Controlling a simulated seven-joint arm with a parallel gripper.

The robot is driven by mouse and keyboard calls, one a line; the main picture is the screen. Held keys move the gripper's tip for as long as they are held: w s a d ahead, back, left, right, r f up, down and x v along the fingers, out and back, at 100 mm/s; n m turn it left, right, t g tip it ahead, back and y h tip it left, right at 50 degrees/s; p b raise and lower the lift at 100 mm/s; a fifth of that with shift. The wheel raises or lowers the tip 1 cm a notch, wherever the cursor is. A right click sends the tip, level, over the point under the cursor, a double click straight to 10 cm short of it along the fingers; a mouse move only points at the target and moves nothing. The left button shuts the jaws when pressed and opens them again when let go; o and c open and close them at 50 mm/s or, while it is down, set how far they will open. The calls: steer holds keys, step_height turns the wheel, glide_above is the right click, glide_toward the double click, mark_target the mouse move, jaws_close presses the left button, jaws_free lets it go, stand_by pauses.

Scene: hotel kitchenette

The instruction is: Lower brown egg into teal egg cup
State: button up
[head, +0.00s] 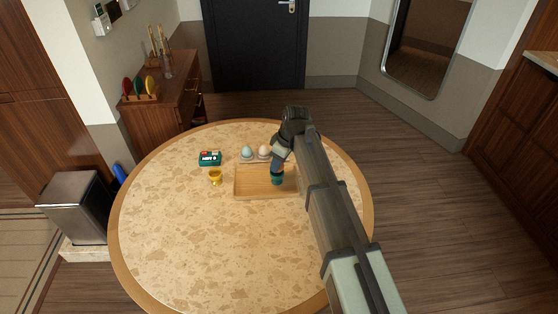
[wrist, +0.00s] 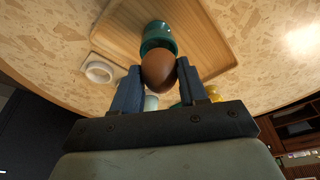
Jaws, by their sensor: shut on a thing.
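My gripper (wrist: 158,84) is shut on the brown egg (wrist: 158,71), with one finger on each side of it. The teal egg cup (wrist: 157,34) stands on the wooden tray (wrist: 205,50), right by the egg in the wrist view. The egg overlaps the near side of the cup there; I cannot tell whether they touch. In the head view my gripper (head: 278,167) is over the right part of the tray (head: 250,194), and the teal cup (head: 277,181) shows just below it. The egg cannot be made out in that view.
Two pale eggs, one bluish (head: 246,152) and one cream (head: 264,151), sit behind the tray. A yellow cup (head: 215,177) and a teal box (head: 210,158) stand to its left. A white round item (wrist: 100,69) lies beside the tray. The table's front (head: 210,250) is clear.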

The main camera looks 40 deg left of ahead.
steer(key=shift+f, duration=0.8)
stand_by(0.5)
steer(key=o, duration=0.8)
steer(key=v, duration=1.3)
steer(key=shift+d+r, duration=0.1)
steer(key=shift+r, duration=0.3)
steer(key=shift+w, duration=0.1)
